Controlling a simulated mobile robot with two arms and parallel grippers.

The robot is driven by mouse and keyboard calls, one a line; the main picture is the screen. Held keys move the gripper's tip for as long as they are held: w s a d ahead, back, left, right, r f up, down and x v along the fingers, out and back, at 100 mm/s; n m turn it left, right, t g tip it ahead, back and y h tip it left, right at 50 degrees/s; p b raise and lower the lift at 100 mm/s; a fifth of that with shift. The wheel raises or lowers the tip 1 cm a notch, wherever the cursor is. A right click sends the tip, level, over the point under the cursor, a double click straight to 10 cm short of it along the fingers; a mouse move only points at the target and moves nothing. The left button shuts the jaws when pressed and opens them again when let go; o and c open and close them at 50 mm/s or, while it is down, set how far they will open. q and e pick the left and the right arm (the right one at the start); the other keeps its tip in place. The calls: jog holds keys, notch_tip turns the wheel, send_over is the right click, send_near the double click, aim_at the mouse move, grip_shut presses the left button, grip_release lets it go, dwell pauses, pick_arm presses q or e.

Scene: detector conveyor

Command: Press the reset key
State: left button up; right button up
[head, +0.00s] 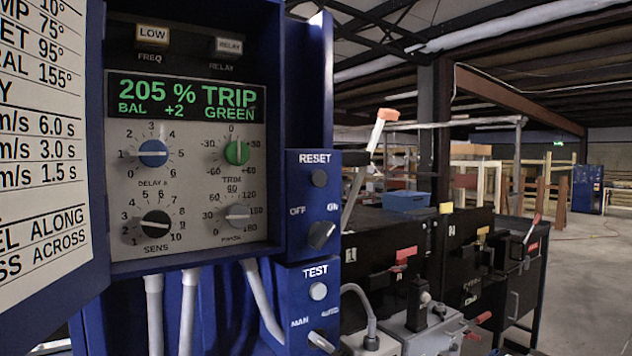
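The reset key (319,178) is a dark grey round button under the RESET label on the upper blue box at the right of the control cabinet. Below it on the same box is an OFF/ON rotary knob (321,236). The cabinet's display (187,97) reads 205 % TRIP, BAL +2, GREEN in green letters. Neither of my grippers shows in the head view, and nothing covers the reset key.
A lower blue box has a pale TEST button (318,291) and a MAN/AUTO knob. The open cabinet door (45,150) stands at the left. A lever with an orange end (386,114) and black machine boxes stand at the right. Open floor lies far right.

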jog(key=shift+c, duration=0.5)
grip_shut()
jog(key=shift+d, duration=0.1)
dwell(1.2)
